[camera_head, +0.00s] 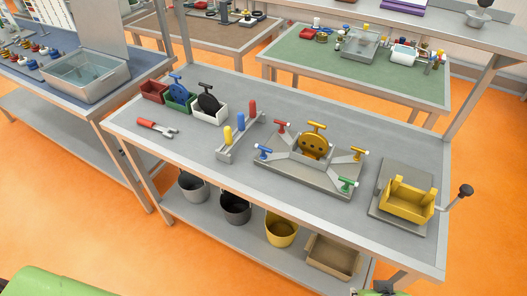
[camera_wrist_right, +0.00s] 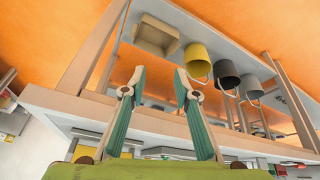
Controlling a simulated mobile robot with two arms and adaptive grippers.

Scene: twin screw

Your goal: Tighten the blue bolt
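The blue bolt (camera_head: 263,152) has a T-shaped handle and stands at the left corner of a grey fixture plate (camera_head: 290,180) on the workbench. Red (camera_head: 281,126), yellow (camera_head: 358,152) and green (camera_head: 347,185) T-handle bolts stand at the plate's other corners. A yellow round-faced part (camera_head: 313,145) with a handle sits in the middle of the fixture. My right gripper (camera_wrist_right: 159,76) is open and empty in the right wrist view, below and away from the bench top. My left gripper is not in view.
A rack of coloured pegs (camera_head: 240,136), a red-handled tool (camera_head: 158,128) and small bins (camera_head: 210,107) lie left of the fixture. A yellow cradle with a crank (camera_head: 408,205) stands on the right. Buckets (camera_head: 281,230) and a box (camera_head: 333,257) sit on the lower shelf.

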